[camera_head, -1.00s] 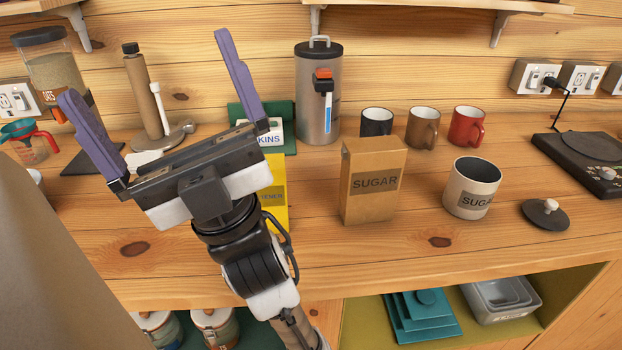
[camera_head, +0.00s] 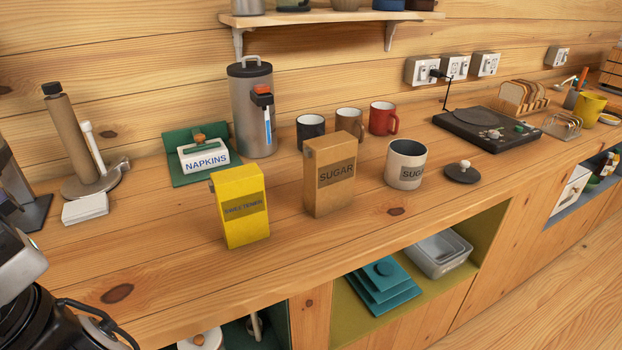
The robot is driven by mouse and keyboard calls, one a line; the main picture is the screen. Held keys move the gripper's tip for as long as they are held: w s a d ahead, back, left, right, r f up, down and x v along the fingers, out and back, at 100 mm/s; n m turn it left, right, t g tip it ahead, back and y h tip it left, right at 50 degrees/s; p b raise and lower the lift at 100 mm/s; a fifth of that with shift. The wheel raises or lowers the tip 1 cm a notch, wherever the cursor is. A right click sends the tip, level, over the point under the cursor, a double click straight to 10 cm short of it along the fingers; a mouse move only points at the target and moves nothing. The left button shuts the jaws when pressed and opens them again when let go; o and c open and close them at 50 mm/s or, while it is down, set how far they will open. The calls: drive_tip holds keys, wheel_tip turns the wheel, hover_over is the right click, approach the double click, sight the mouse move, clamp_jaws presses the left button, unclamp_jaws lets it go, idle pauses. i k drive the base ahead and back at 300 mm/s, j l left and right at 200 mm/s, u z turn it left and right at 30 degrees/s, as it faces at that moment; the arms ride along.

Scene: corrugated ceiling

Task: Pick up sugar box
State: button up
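The sugar box (camera_head: 334,190) is a brown carton labelled SUGAR. It stands upright on the wooden counter (camera_head: 300,265), right of the yellow sweetener box (camera_head: 240,207) and left of a white sugar canister (camera_head: 405,165). Its front and top show clearly, and nothing touches it that I can see. Part of my arm shows at the lower left edge, well left of the box. My gripper's fingers are outside the picture.
A napkin holder (camera_head: 203,157) and a steel dispenser (camera_head: 254,110) stand behind. Three mugs, the red one (camera_head: 382,118) rightmost, stand behind the sugar box. A black lid (camera_head: 462,172) lies right of the canister. The counter in front of the boxes is clear.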

sight(329, 159)
drive_tip(key=i+l+u, duration=0.1)
drive_tip(key=l+u, duration=0.7)
drive_tip(key=u, duration=0.15)
drive_tip(key=i+l, duration=0.05)
